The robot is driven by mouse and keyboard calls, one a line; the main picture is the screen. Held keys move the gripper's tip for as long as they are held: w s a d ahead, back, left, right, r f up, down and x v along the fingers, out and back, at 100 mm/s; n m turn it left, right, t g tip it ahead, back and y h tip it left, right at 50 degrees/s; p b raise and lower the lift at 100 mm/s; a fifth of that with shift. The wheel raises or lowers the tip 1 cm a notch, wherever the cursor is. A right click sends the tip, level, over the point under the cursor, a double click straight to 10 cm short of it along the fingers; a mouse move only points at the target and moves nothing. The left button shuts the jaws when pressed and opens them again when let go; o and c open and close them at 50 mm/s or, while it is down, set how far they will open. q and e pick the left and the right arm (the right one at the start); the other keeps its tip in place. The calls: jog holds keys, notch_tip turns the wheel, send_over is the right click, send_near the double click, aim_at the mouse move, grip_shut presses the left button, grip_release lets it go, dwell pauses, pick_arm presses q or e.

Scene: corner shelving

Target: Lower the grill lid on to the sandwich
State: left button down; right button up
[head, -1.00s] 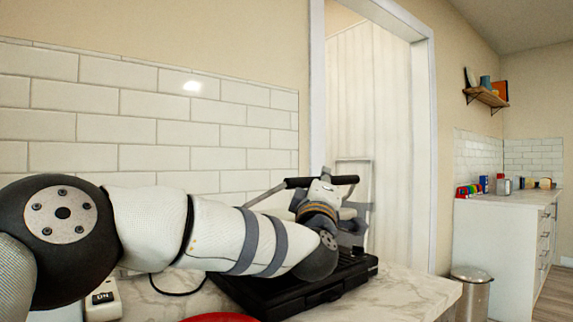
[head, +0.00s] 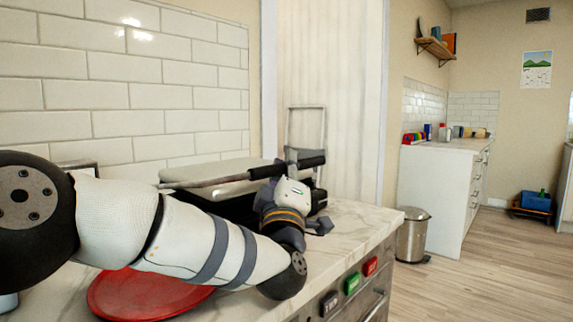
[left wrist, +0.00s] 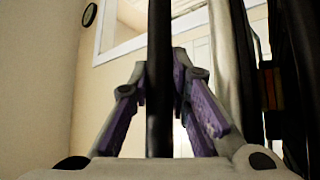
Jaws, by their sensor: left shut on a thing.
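The grill's pale grey lid (head: 215,172) lies about level over the dark grill body (head: 200,201) on the marble counter in the head view. Its black handle bar (head: 266,171) runs along the lid's front side. My left gripper (left wrist: 160,100) is shut on the handle, and the dark bar (left wrist: 159,60) stands between its purple pads in the left wrist view. In the head view my left arm covers part of the grill, and the fingertips are hard to make out. I cannot see the sandwich. My right gripper is not in view.
A red round plate (head: 150,294) lies on the counter below my left arm. Red and green buttons (head: 351,284) are on the counter's front. A metal bin (head: 412,236) stands on the floor near the white cabinet (head: 432,195). Open floor lies at the right.

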pick_arm(q)
jog(key=shift+d+f, duration=0.25)
jog(key=shift+f, duration=0.4)
jog(key=c, duration=1.5)
grip_release()
jog(key=shift+s, duration=0.1)
jog(key=shift+r, duration=0.1)
jog(key=shift+a, duration=0.1)
jog(key=v, duration=1.2)
jog(key=shift+r, duration=0.1)
